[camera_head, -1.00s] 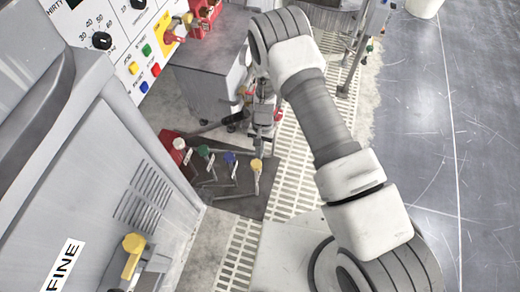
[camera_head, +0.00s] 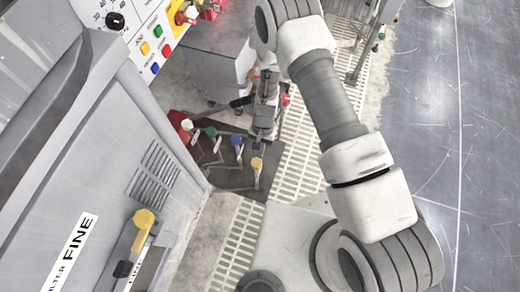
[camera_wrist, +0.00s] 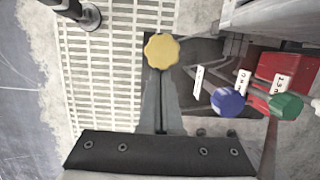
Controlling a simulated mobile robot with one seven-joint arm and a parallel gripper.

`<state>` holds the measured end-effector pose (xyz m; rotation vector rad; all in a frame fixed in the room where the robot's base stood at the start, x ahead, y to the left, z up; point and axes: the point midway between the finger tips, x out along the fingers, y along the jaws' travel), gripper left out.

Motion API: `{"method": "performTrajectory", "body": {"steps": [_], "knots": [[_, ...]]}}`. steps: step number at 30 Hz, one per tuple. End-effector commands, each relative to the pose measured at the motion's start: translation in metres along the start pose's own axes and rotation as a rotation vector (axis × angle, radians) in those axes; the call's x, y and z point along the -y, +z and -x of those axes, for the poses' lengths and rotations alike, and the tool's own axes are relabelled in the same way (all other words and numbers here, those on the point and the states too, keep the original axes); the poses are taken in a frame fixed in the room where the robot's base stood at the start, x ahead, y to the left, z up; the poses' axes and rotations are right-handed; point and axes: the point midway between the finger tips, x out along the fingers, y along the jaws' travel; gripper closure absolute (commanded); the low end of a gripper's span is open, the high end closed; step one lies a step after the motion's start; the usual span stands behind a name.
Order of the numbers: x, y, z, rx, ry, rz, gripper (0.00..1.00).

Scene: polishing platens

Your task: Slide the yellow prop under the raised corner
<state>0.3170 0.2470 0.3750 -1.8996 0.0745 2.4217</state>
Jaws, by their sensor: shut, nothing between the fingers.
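A yellow-knobbed piece (camera_head: 257,163) is at the right end of a row of coloured knobs near the floor in the head view. I cannot tell whether it is the prop. Its scalloped yellow knob (camera_wrist: 160,51) is at upper middle in the wrist view. My gripper (camera_wrist: 158,82) is shut, with its narrow fingers pointing at that knob; nothing shows held. I cannot tell whether they touch. In the head view my gripper (camera_head: 256,146) hangs just above the knob. No raised corner can be made out.
White, green (camera_wrist: 286,106) and blue (camera_wrist: 227,102) knobs stand close beside the yellow one. A grey cabinet with a yellow handle (camera_head: 144,218) is at left, a grey unit (camera_head: 212,62) behind. Slotted floor grating (camera_head: 300,140) lies to the right, then open dark floor (camera_head: 465,150).

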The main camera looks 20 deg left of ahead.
Motion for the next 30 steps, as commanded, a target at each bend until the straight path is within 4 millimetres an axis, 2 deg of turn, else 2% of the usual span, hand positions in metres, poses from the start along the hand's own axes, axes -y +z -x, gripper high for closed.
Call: {"method": "performTrajectory", "body": {"steps": [1, 5, 15, 21, 25, 30], "knots": [[0.0, 0.005, 0.003, 0.012, 0.002, 0.002, 1.0], [0.001, 0.005, 0.023, 0.011, 0.001, 0.002, 1.0], [0.0, 0.002, 0.107, 0.001, -0.001, 0.001, 1.0], [0.0, 0.001, 0.149, -0.001, -0.002, -0.001, 1.0], [0.0, 0.0, 0.165, -0.001, -0.001, 0.0, 1.0], [0.0, 0.0, 0.173, 0.0, 0.0, -0.001, 1.0]]}}
